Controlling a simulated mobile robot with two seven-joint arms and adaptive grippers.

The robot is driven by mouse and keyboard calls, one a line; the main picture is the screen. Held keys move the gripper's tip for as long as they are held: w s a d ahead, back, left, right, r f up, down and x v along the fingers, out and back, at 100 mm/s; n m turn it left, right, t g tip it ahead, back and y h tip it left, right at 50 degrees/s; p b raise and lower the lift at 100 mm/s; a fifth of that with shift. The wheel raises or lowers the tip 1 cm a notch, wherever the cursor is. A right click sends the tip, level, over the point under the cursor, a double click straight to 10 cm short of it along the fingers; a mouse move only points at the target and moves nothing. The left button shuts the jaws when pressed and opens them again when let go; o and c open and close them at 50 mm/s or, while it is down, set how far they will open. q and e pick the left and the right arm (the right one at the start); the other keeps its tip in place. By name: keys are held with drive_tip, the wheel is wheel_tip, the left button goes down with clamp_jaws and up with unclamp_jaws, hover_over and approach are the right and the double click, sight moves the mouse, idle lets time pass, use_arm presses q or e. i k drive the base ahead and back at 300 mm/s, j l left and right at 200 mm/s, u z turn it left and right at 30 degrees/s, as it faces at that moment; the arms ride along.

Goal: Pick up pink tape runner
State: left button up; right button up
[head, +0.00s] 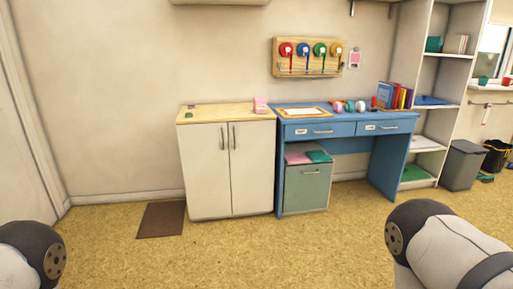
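A small rounded pink thing (310,107), which may be the pink tape runner, lies on the blue desk (346,129) just right of a framed white board. It is too small to be sure. A separate pink block-like thing (260,104) sits on the light wood top of the white cabinet, left of the desk. Parts of both my arms show in the bottom corners, well away from the desk. Neither of my grippers is in view.
Other small coloured things (349,106) lie near it, with upright books (394,96) to the right. The white cabinet (229,170) adjoins the desk. A grey-green drawer unit (307,188) stands under it. A brown mat (161,219) lies at left. The floor in front is clear.

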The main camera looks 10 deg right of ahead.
sight(338, 107)
drive_tip(key=i+l+z, duration=0.1)
drive_tip(key=i+z, duration=0.15)
drive_tip(key=i, duration=0.3)
drive_tip(key=i+z, duration=0.25)
drive_tip(key=i, duration=0.3)
drive_tip(key=i+j+z, duration=0.25)
drive_tip(key=i, duration=0.3)
drive_tip(key=i+j+z, duration=0.25)
drive_tip(key=i, duration=0.3)
